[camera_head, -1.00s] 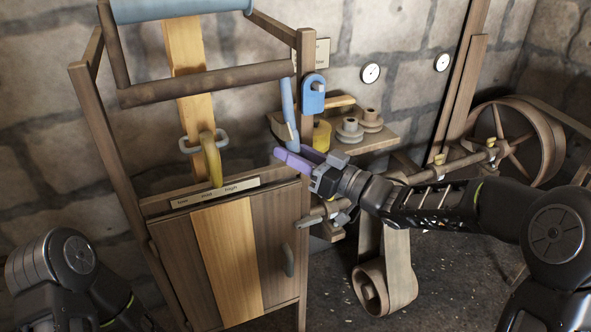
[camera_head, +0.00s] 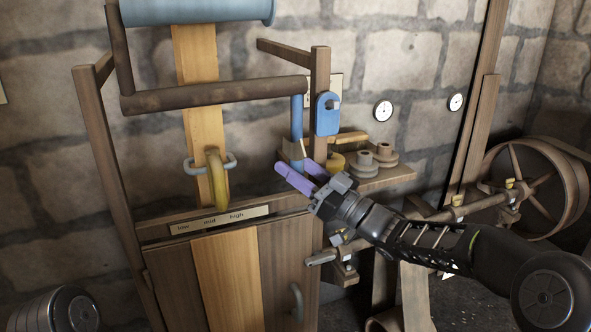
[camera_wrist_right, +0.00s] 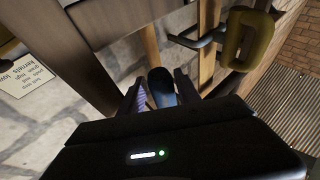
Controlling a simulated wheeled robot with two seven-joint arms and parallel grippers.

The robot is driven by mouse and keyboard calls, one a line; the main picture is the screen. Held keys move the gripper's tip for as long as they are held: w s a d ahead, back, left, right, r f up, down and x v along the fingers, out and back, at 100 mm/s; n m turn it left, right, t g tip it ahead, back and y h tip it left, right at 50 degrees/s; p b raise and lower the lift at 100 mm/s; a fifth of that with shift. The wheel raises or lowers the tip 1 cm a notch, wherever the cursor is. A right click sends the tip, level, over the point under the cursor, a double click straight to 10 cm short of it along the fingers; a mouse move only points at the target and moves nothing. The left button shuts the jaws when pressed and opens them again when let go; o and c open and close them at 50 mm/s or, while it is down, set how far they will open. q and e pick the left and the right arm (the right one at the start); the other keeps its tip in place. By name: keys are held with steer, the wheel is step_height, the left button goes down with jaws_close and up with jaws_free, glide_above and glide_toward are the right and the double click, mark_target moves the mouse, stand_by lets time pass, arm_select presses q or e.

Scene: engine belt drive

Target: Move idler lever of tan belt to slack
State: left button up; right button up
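The tan belt (camera_head: 201,115) runs down from a blue drum in the head view. The idler lever is a dark brown bar frame (camera_head: 215,94) crossing in front of the belt, with a blue handle (camera_head: 297,117) hanging at its right end. Whether the bar touches the belt I cannot tell. My right gripper (camera_head: 297,172) has its purple fingers parted at the handle's lower end. In the right wrist view a dark blue rounded end (camera_wrist_right: 161,84), likely the handle, shows between the parted fingers (camera_wrist_right: 162,95).
A wooden post (camera_head: 320,100) with a blue block (camera_head: 327,114) stands right of the handle. A shelf (camera_head: 395,177) with spools (camera_head: 363,163) is behind my right gripper. A large wheel (camera_head: 535,190) stands at right.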

steer(key=shift+o, duration=0.9)
